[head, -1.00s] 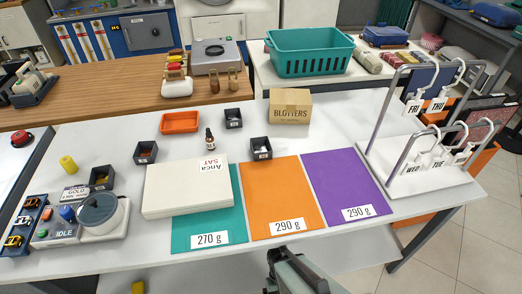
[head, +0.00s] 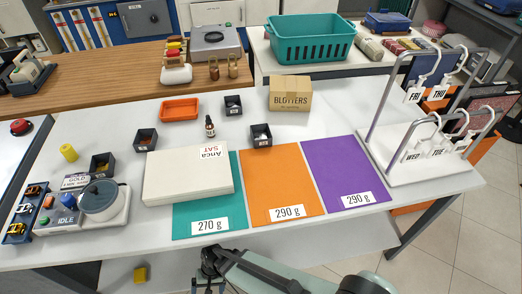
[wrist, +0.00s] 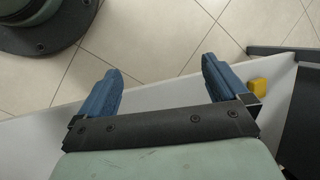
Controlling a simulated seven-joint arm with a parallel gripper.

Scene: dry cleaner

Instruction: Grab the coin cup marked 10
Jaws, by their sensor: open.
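Several small dark square cups stand on the white table in the head view. One cup (head: 102,165) is at the left by the grey device, with brownish contents. Another cup (head: 145,139) stands behind the white box's left end. A third cup (head: 233,105) is farther back, and one more cup (head: 261,136) with pale contents stands behind the orange sheet. Their labels are too small to read, so I cannot tell which is marked 10. My gripper (wrist: 163,72) is open and empty, with blue fingers apart. In the head view it is at the table's front edge, away from all cups.
A white box (head: 188,178) lies partly on the teal sheet (head: 210,215). A dropper bottle (head: 210,127), orange tray (head: 180,109) and cardboard box (head: 290,94) stand farther back. A metal rack (head: 420,165) is at the right. The orange (head: 280,185) and purple (head: 345,175) sheets are clear.

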